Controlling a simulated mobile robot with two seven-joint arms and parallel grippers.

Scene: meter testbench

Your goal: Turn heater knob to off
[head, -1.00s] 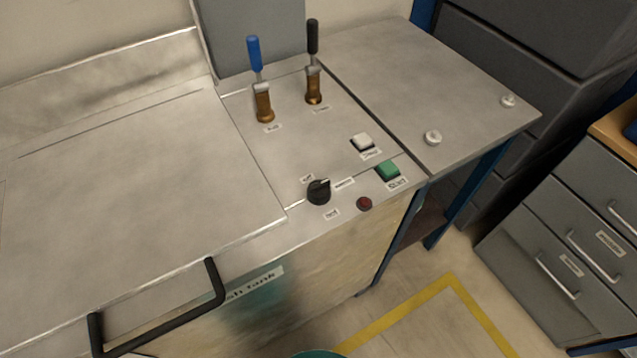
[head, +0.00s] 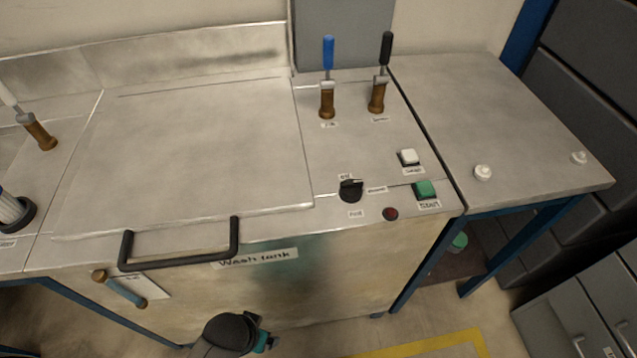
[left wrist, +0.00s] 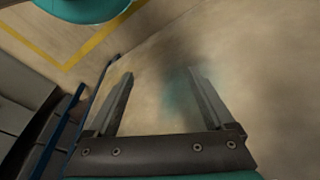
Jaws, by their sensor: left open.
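The heater knob (head: 351,190) is a black rotary knob on the metal panel, right of the tank lid, with small labels around it. Its pointer seems to point right, but the labels are too small to read surely. My left gripper shows in the left wrist view (left wrist: 160,95), open and empty, with the tank's front face beyond its fingers. The knob is not in that view. In the head view a dark and teal part of my arm (head: 232,335) shows at the bottom, below the tank front; its fingers cannot be made out. My right gripper is not in view.
Near the knob are a red button (head: 390,214), a green start button (head: 426,190) and a white switch (head: 409,157). Blue (head: 328,55) and black (head: 386,50) levers stand behind. The lid handle (head: 180,250) juts out at the front left. The right tabletop is mostly clear.

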